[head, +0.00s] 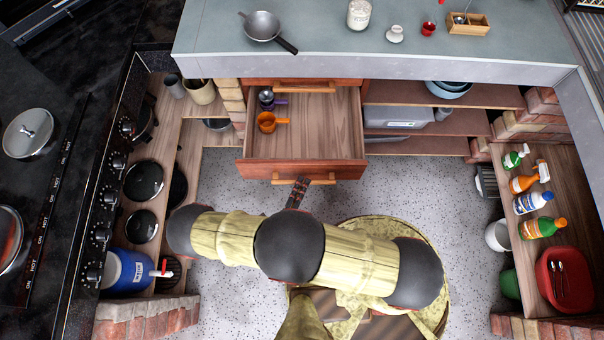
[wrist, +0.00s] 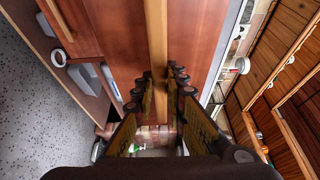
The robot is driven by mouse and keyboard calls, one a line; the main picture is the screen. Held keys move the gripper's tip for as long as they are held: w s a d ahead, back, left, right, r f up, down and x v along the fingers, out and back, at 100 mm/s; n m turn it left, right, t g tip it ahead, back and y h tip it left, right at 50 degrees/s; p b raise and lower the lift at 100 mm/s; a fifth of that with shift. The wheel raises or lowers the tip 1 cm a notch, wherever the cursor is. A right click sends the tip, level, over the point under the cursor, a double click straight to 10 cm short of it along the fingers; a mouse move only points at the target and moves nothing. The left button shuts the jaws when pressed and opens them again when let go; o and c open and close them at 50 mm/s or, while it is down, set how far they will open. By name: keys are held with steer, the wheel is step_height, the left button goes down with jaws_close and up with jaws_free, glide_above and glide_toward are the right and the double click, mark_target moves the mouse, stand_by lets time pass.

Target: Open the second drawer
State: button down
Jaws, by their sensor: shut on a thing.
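The second drawer (head: 330,125) is pulled well out from under the top drawer (head: 345,83) in the head view. Its reddish front (head: 262,169) faces my arm, and its wooden handle (head: 322,182) runs across that front. My gripper (head: 302,182) is shut on this handle. In the wrist view, my gripper (wrist: 160,82) has its dark fingers on both sides of the wooden handle (wrist: 156,35). Inside the drawer lie an orange pan (head: 268,122) and a dark pan with a purple handle (head: 267,99), both at the left.
A grey countertop (head: 335,45) above holds a wok (head: 262,27) and jars. Open shelves (head: 445,95) stand right of the drawer. Spray bottles (head: 522,182) and a red tub (head: 565,280) sit on the right shelf. Speckled floor lies clear on both sides of my arm.

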steer(key=shift+s, duration=0.1)
stand_by(0.3)
steer(key=c, duration=1.9)
jaws_free()
steer(key=shift+o, duration=0.5)
steer(key=shift+r, duration=0.1)
